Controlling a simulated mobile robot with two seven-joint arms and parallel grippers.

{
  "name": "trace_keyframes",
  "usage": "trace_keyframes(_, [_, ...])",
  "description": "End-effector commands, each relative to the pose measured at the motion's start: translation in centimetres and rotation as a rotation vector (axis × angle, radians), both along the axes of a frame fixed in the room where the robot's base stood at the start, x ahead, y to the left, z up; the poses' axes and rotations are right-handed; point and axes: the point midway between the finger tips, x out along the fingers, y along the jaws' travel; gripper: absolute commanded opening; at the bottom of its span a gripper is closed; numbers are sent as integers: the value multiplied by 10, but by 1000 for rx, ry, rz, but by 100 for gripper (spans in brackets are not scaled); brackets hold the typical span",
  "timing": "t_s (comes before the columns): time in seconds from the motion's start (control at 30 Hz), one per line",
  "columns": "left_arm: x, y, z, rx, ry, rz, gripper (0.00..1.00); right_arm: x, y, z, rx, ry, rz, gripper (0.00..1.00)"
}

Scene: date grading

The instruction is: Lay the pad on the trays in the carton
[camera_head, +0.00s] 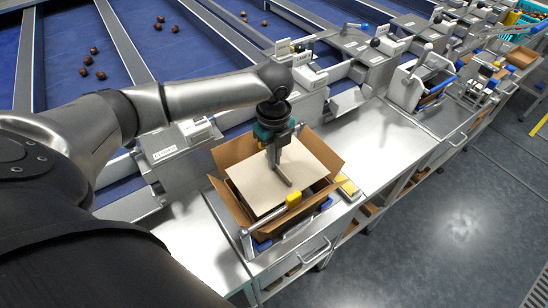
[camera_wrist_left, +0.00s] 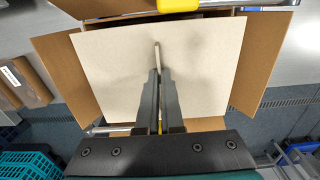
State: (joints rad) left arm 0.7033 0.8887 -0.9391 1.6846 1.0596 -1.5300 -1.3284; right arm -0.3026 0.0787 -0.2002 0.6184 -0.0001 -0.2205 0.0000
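The pad (camera_head: 262,190) is a flat beige square board with a thin upright rib in its middle; the rib (camera_wrist_left: 157,50) shows in the left wrist view. The open brown carton (camera_head: 232,151) stands on the steel bench with its flaps spread. The pad is over the carton's opening and overlaps some flaps; I cannot tell how high it is above the contents. The trays are hidden beneath it. My left gripper (camera_head: 281,165) points down over the pad, its fingers (camera_wrist_left: 157,80) close together on the rib. My right gripper is not in view.
A metal bar with a yellow grip (camera_head: 293,199) crosses the carton's near side. A small yellow-topped item (camera_head: 347,187) lies to the right. Machine housings (camera_head: 300,75) line the back, with blue belts of dates behind. The bench (camera_head: 385,140) is clear further right.

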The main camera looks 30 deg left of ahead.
Motion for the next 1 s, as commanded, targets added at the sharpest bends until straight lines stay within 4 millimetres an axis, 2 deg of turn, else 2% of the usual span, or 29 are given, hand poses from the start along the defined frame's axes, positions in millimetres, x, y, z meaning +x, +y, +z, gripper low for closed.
trace_keyframes(0.03, [0, 0, -8, 1, 0, 0, 0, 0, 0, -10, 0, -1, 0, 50])
trace_keyframes(0.27, [0, 0, -28, 1, 0, 0, 0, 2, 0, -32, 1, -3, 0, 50])
trace_keyframes(0.73, [0, 0, -72, -1, 1, 2, 0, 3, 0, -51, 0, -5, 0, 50])
trace_keyframes(1.0, [0, 0, -84, -1, 0, 1, 0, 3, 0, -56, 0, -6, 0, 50])
